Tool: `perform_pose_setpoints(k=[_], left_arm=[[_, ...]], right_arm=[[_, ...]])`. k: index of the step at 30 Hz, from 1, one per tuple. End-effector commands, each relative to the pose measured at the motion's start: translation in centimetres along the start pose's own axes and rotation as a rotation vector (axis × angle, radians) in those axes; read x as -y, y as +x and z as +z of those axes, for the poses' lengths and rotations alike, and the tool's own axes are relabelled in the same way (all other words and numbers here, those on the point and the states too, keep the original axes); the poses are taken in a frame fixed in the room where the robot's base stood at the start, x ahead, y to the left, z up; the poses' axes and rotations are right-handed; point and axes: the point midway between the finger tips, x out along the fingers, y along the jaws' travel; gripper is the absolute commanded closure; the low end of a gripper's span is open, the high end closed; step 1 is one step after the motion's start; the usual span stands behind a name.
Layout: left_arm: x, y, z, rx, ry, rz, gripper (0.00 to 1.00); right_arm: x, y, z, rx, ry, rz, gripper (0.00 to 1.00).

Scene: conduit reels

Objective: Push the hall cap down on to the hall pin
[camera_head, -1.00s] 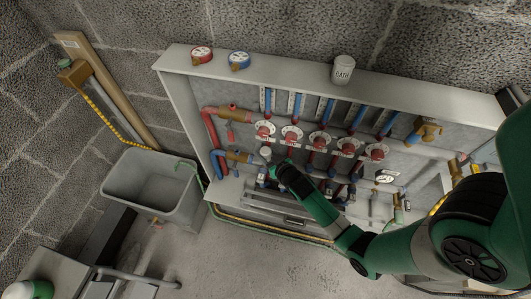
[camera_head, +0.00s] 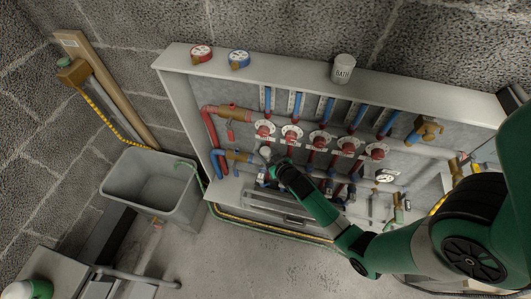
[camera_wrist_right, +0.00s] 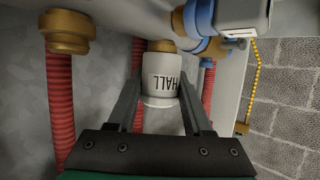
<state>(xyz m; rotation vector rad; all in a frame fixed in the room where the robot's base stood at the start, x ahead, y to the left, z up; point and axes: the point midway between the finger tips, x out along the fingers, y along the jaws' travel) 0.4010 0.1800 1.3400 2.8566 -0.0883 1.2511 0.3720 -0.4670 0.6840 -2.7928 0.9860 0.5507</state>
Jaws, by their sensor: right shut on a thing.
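The hall cap (camera_wrist_right: 162,78) is a pale cylinder with HALL printed on its side, upside down in the right wrist view. My right gripper (camera_wrist_right: 162,88) is shut on it, with a dark finger on each side. In the head view, the right gripper (camera_head: 272,163) is at the lower left of the pipe panel, with the pale cap (camera_head: 266,153) at its tips. A brass fitting (camera_wrist_right: 162,46) shows right against the cap's far end, below a grey pipe. I cannot make out the hall pin. My left gripper is not in view.
Red and blue pipes and a row of red valves (camera_head: 321,143) crowd the panel around the gripper. A grey tub (camera_head: 152,188) stands at left.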

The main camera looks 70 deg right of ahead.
Motion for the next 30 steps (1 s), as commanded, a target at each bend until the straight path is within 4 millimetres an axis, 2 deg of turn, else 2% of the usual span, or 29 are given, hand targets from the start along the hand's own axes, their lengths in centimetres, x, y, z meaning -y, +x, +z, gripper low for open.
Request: perform_pose_setpoints(k=[1,2,7,15,19,23,30], left_arm=[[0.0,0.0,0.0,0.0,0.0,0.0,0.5],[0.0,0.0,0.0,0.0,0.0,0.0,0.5],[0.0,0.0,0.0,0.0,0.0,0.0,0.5],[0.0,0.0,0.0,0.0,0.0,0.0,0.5],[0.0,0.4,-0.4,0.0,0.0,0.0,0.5],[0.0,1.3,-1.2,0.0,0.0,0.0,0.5],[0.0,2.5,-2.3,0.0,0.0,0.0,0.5]], right_arm=[[0.0,0.0,0.2,0.004,0.0,0.001,1.0],[0.0,0.0,0.2,0.004,0.0,0.001,0.46],[0.0,0.0,0.2,0.004,0.0,0.001,0.16],[0.0,0.0,0.2,0.005,0.0,0.001,0.15],[0.0,-0.9,0.1,0.006,0.0,0.0,0.15],[0.0,-3.4,-0.2,0.007,-0.002,0.0,0.15],[0.0,-9.1,-0.1,0.006,-0.002,-0.001,0.15]])
